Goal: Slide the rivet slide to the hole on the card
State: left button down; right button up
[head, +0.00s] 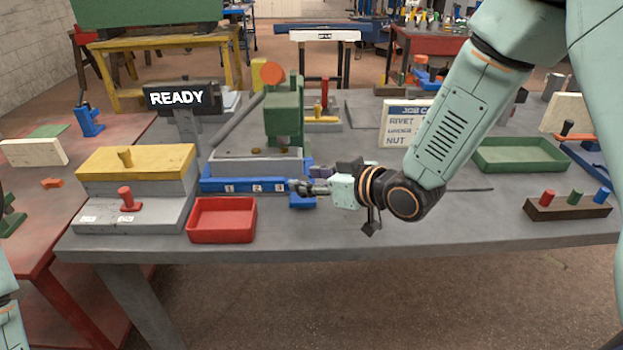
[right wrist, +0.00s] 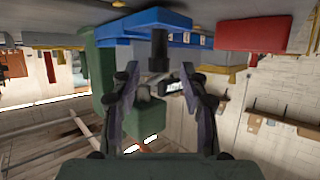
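The blue rivet slide (head: 243,185) lies at the front of the green press (head: 284,115), with white number plates; 1 and 2 are readable. My right gripper (head: 303,188) is at its right end. In the right wrist view the picture is upside down; the slide (right wrist: 140,22) is at the top with a black knob (right wrist: 158,50) sticking out. The right fingers (right wrist: 160,85) are spread, with the knob in line with the gap and no finger visibly touching it. The job card (head: 400,112) reads RIVET, UNDER, NUT; my arm hides its right part. My left gripper is out of view.
A red tray (head: 222,219) stands front left of the slide, beside a grey and yellow block (head: 137,165). A READY sign (head: 177,97) stands behind. A green tray (head: 520,154) and a peg rack (head: 567,208) are at the right. The front middle of the bench is clear.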

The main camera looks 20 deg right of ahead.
jog(key=shift+w, duration=0.1)
grip_shut()
dwell(0.5)
